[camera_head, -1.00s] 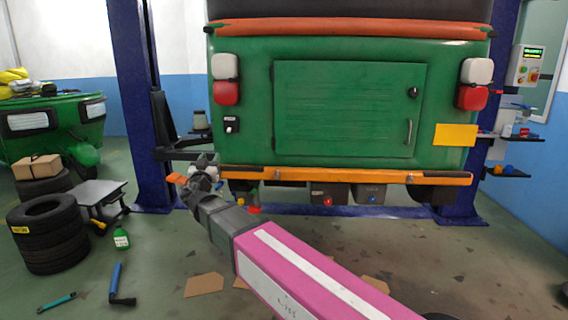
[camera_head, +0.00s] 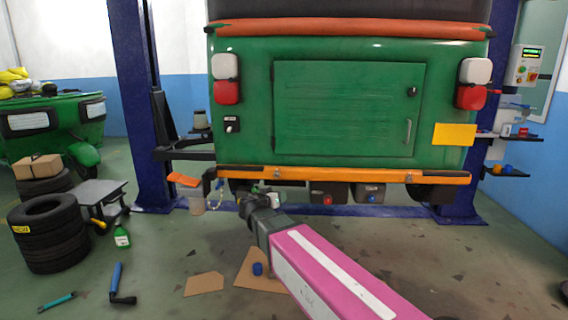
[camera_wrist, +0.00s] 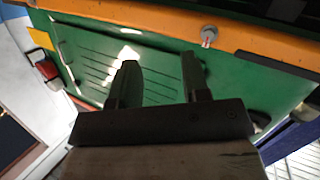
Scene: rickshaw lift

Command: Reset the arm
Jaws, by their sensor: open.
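My arm, with a pink and white forearm, reaches forward from the lower right in the head view. My gripper (camera_wrist: 160,80) is open and empty in the wrist view, its two dark fingers apart. In the head view the gripper end (camera_head: 256,198) is small and dark, just below the orange bumper (camera_head: 340,175) of the green rickshaw (camera_head: 250,110). The wrist view shows the rickshaw's green rear panel (camera_wrist: 150,60) beyond the fingers and the orange bumper (camera_wrist: 150,15) across the top. Contact with the bumper cannot be told.
Blue lift posts (camera_head: 140,100) stand on both sides of the rickshaw. Stacked tyres (camera_head: 48,235), a small grey stand (camera_head: 97,192) and a green bottle (camera_head: 121,237) are at left. Cardboard pieces (camera_head: 204,285) and a blue tool (camera_head: 117,284) lie on the floor. Floor at right is mostly clear.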

